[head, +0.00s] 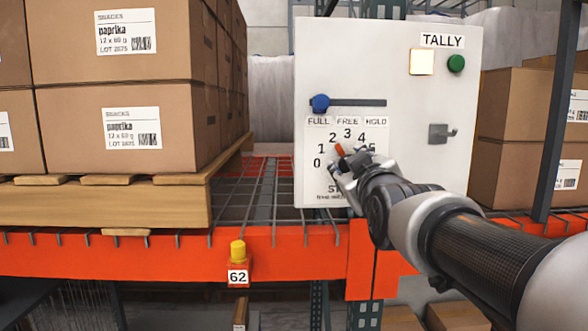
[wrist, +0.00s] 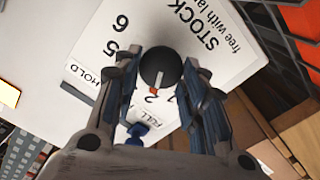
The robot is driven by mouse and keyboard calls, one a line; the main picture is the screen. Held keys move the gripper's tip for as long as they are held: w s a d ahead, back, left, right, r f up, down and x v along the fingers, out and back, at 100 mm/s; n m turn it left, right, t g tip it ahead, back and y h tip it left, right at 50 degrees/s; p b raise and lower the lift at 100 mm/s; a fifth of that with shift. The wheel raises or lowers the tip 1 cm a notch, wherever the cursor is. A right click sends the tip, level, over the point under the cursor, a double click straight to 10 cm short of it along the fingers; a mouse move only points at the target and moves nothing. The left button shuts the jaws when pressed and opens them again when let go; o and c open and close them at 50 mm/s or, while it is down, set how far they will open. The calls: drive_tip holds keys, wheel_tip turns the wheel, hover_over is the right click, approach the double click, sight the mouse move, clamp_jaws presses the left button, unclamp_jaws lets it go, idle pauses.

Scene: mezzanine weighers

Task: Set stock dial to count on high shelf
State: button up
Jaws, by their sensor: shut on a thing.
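The tally panel (head: 390,75) is a white board on the orange rack. Its stock dial has a round black knob (wrist: 160,66) with an orange pointer (head: 339,150). In the wrist view the pointer lies close to the 2; the fingers hide some numbers, so its exact setting is unclear. My gripper (head: 346,168) reaches in from the right, and its fingers (wrist: 160,85) are shut on the knob from both sides. Brown paprika cartons (head: 130,95) are stacked on a wooden pallet (head: 105,200) at left; the stack runs out of view, so its full count is hidden.
A blue slider knob (head: 320,103) stands at the left end of its slot, above FULL. A pale square button (head: 421,62), green button (head: 456,63) and grey latch (head: 439,134) are on the panel. More cartons (head: 510,125) stand right.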

drive_tip(key=o, duration=1)
drive_tip(key=shift+o, duration=0.2)
drive_tip(key=s, duration=1.2)
drive_tip(key=shift+f, duration=0.1)
